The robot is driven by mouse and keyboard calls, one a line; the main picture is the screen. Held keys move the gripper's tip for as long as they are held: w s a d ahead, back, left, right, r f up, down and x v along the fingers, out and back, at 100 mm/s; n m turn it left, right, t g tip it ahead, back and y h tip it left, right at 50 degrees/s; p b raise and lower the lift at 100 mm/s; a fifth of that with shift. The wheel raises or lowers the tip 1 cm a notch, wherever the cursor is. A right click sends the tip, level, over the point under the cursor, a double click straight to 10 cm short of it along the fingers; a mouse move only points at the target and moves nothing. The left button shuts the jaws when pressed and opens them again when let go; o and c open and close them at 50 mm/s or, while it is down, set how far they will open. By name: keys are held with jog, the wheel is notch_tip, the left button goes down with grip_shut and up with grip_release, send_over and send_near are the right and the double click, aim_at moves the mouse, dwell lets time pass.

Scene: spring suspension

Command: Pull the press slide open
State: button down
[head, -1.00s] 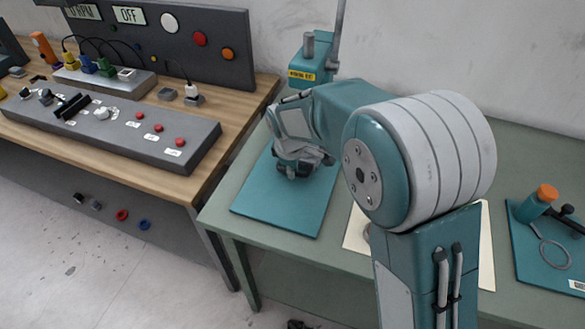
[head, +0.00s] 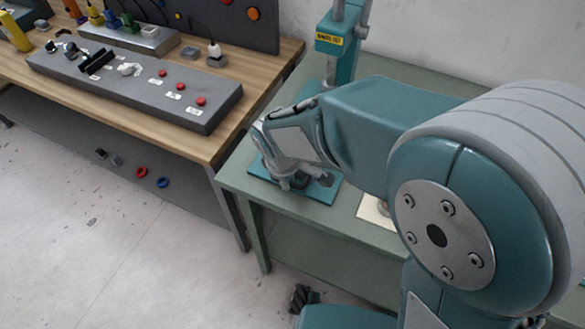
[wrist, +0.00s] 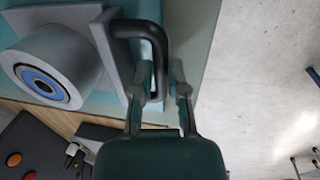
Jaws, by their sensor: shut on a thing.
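The press (head: 338,55) is a teal column with a yellow label on a teal base plate (head: 322,192), partly hidden behind my arm in the head view. In the wrist view the slide shows as a grey block (wrist: 118,60) with a bent black handle (wrist: 155,45) on its side. A grey round part with a blue ring (wrist: 45,80) sits beside the block. My gripper (wrist: 161,85) has its fingers on both sides of the handle and is shut on it. In the head view my gripper (head: 292,182) is low over the base plate; the handle is hidden there.
A wooden bench (head: 195,135) with a grey control panel (head: 140,90) and several buttons stands to the left. The green table (head: 240,180) carries the press. Open floor (head: 100,250) lies in front. A pale sheet (head: 372,212) lies right of the press.

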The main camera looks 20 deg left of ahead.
jog(key=c, duration=0.6)
grip_release()
jog(key=shift+c, duration=0.2)
jog(key=shift+r, duration=0.1)
notch_tip(320, 180, up, 12)
jog(key=s, duration=0.2)
jog(key=shift+a+f, duration=0.25)
